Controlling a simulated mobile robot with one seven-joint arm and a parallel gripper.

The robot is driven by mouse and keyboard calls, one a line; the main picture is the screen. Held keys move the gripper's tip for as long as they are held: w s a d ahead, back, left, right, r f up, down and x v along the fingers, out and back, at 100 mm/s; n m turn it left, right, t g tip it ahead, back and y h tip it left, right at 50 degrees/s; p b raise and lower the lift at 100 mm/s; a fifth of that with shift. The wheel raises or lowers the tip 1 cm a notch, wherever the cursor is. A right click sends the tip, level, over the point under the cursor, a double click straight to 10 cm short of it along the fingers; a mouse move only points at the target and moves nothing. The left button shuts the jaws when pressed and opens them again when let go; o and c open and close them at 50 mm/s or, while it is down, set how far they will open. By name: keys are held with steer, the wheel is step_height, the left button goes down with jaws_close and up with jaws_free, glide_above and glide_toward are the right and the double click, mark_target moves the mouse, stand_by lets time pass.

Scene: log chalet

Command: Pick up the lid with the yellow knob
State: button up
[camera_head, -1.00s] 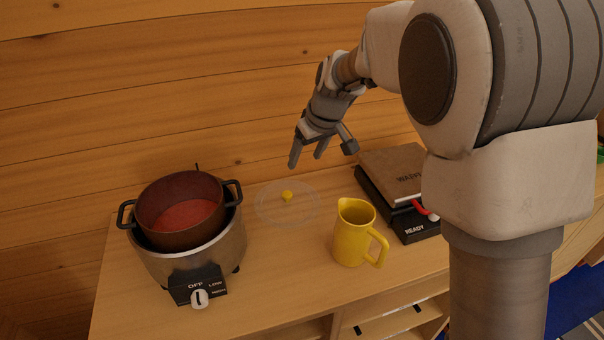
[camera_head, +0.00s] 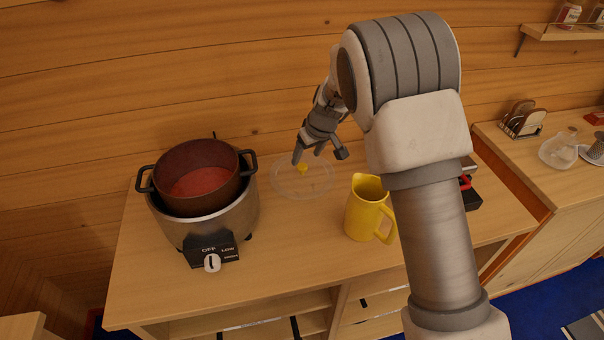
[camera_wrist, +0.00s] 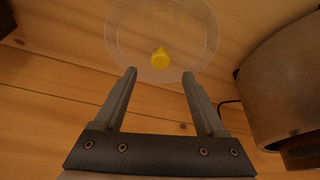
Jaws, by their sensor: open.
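The lid is a clear round disc (camera_head: 318,186) with a yellow knob (camera_head: 303,168). It lies on the wooden counter between the pot and the yellow jug, near the wall. In the wrist view the clear lid (camera_wrist: 190,22) and its yellow knob (camera_wrist: 160,58) show just beyond my fingertips. My gripper (camera_head: 307,154) is open and empty, just above the lid near the knob. It also shows open in the wrist view (camera_wrist: 160,75), with nothing between the fingers.
A dark red pot (camera_head: 198,200) sits in a steel cooker (camera_head: 222,222) left of the lid. A yellow jug (camera_head: 364,212) stands to the right, close to my arm. The wooden wall (camera_head: 150,70) is right behind. The counter's front (camera_head: 200,295) is clear.

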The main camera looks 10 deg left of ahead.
mark_target(302, 165)
steer(key=shift+p+x, duration=0.4)
steer(key=shift+x, duration=2.3)
steer(key=shift+s, duration=0.1)
jaws_close()
